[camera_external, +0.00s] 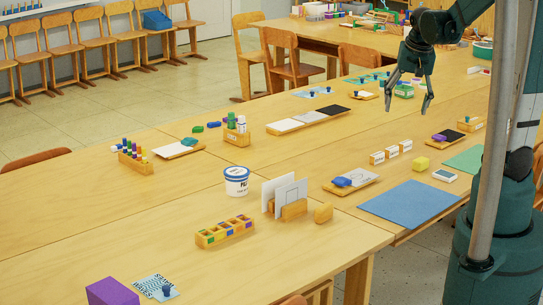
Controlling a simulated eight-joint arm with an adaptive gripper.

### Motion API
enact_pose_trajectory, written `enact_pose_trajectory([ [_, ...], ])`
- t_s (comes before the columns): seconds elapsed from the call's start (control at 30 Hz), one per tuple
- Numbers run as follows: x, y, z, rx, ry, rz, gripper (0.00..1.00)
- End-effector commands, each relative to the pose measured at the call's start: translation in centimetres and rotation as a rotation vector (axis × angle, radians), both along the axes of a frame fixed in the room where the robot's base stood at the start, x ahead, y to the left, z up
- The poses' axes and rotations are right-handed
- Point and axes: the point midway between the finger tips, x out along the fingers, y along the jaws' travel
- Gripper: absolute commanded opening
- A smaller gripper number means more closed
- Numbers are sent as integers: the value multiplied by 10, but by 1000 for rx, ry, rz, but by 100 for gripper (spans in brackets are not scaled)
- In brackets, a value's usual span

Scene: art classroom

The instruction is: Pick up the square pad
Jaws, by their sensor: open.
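My gripper (409,104) hangs above the table at the upper right, fingers pointing down, open and empty. Several things could be the square pad, and I cannot tell which one is. A small white pad with a dark top (445,175) lies flat at the right. A yellow block (421,164) sits just left of it. A large blue sheet (409,204) lies in front of them, and a green sheet (466,159) lies behind to the right. All these are nearer the camera than my gripper and apart from it.
White label blocks (391,153), a tray with a blue item (350,181), upright cards in a wooden stand (292,207) and a white tub (236,181) stand on the wooden table. A long three-part tray (308,120) lies left of my gripper.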

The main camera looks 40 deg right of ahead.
Motion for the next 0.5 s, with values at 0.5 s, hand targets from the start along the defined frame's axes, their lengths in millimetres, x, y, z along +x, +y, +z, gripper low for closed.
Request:
enact_pose_trajectory([
  [0.5,-4,-94,-72,87,88,-298,66],
])
